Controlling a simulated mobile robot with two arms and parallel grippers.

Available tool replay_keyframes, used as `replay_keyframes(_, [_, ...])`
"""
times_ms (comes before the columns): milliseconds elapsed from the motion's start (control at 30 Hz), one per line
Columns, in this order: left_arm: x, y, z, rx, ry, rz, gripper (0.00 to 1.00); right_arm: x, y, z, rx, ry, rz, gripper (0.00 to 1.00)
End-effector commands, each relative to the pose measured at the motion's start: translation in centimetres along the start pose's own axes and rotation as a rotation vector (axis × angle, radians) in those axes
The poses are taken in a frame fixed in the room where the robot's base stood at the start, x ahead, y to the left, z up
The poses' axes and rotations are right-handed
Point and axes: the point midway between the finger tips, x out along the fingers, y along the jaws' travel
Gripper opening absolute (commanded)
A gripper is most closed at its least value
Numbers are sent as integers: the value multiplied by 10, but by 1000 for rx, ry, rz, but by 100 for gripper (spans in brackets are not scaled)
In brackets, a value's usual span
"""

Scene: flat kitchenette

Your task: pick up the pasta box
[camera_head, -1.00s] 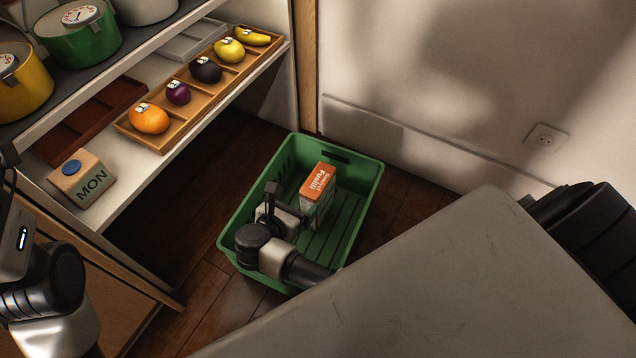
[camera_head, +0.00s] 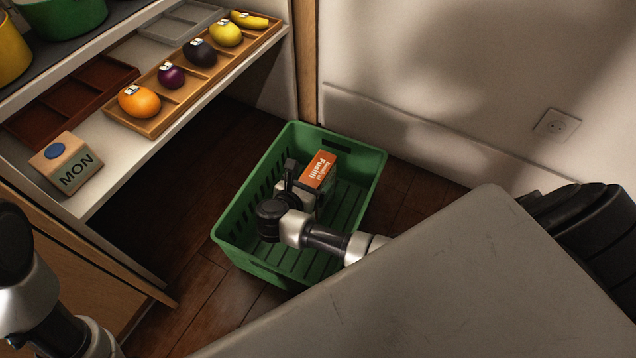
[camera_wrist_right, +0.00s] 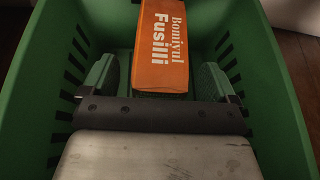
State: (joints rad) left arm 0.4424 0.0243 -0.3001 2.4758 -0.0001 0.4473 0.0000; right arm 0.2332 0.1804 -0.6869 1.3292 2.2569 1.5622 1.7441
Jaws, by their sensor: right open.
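The pasta box (camera_head: 320,170), with an orange end marked "Fusilli", stands in the green crate (camera_head: 368,172) on the floor. It also shows in the right wrist view (camera_wrist_right: 163,45), upper middle, its orange face towards the camera. My right gripper (camera_head: 300,180) is inside the crate, right up against the box in the head view and partly covering it. In the wrist view its two fingers (camera_wrist_right: 165,75) are open, one on each side of the box's near end.
A shelf at the left holds a wooden tray (camera_head: 150,127) of fruit, a carton marked "MON" (camera_head: 66,165) and pots above. The crate's walls surround the right gripper. A wall with a socket (camera_head: 556,124) stands behind. Dark floor (camera_head: 205,290) lies free left of the crate.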

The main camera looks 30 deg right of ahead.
Motion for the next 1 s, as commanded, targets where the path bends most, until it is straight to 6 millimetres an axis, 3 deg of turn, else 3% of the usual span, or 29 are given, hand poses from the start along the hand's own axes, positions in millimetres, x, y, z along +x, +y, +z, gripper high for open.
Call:
replay_keyframes(67, [0,0,0,0,0,0,43,0,0,0,0,0,0,86])
replay_keyframes(633, [0,0,0,-1,1,0,43,-1,0,0,0,1,0,0])
replay_keyframes(1000, [4,0,0,-1,4,-1,43,-3,1,6,4,-1,1,0])
